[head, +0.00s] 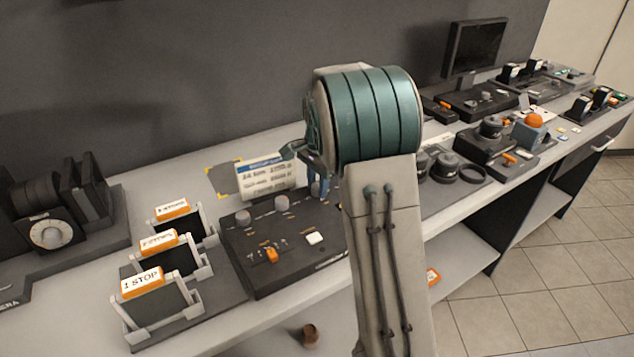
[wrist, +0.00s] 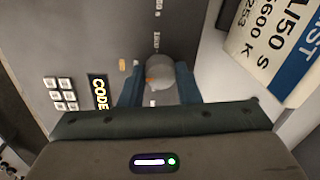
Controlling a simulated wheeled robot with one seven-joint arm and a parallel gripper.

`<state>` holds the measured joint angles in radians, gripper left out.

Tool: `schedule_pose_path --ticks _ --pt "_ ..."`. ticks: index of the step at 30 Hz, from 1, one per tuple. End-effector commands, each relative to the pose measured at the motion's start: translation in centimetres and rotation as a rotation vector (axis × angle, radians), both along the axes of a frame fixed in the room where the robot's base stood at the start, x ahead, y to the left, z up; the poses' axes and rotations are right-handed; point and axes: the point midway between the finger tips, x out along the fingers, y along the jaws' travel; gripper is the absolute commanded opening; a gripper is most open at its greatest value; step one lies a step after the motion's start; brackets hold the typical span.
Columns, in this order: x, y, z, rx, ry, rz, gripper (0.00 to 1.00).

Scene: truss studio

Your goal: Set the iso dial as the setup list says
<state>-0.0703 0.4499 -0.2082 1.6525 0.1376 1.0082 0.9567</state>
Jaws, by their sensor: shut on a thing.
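In the wrist view, my gripper (wrist: 159,88) has its two blue fingers on either side of a round grey dial knob (wrist: 159,70), and it is shut on that knob. An orange mark shows on the knob's left side. Small lettering beside the knob is too blurred to read.
Two other grey knobs (head: 282,203), an orange switch (head: 271,256) and a white button (head: 314,238) are on the panel. Orange-topped filter frames, one marked "1 STOP" (head: 142,281), stand to the left. Camera gear (head: 48,232) is at far left. Lens parts (head: 446,167) lie right.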

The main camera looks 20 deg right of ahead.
Motion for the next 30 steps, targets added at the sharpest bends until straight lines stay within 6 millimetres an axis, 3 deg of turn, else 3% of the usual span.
schedule_pose_path --ticks 30 --pt "0.12 -0.15 0.10 0.000 -0.001 0.941 0.07"
